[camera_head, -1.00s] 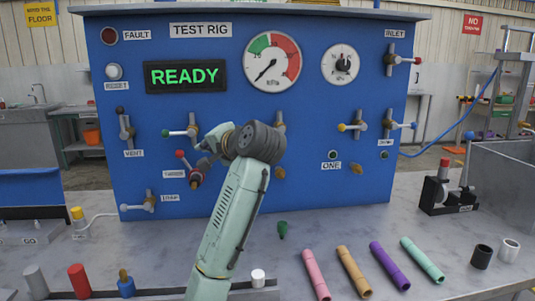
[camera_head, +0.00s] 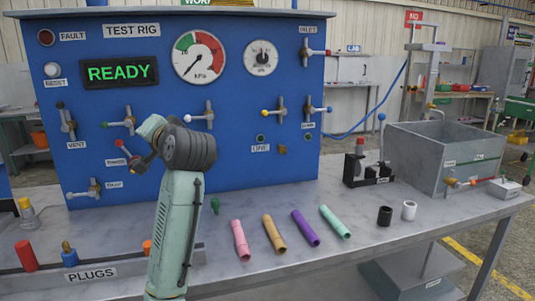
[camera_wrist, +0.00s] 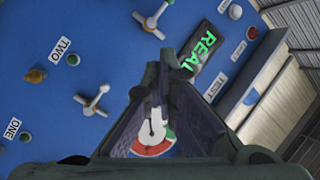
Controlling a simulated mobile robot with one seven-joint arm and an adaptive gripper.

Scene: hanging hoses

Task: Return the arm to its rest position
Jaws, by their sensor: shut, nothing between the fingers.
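My arm (camera_head: 178,225) rises from the bottom of the head view and bends at a dark joint in front of the blue test rig panel (camera_head: 235,115). Its end points left and away, and the fingers cannot be made out there. In the wrist view my gripper (camera_wrist: 165,62) is shut and empty, with dark fingers meeting at the tips. The panel fills most of the wrist view, tilted. The READY display (camera_head: 120,72) is lit green and partly shows beside the fingers. Part of a gauge shows between the finger links.
Pink (camera_head: 240,240), tan (camera_head: 274,233), purple (camera_head: 305,228) and mint (camera_head: 335,221) tubes lie on the grey bench (camera_head: 400,240). A metal tank (camera_head: 445,155) stands right. A plug rack (camera_head: 90,275) sits front left. Several valve handles stick out of the panel near my arm.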

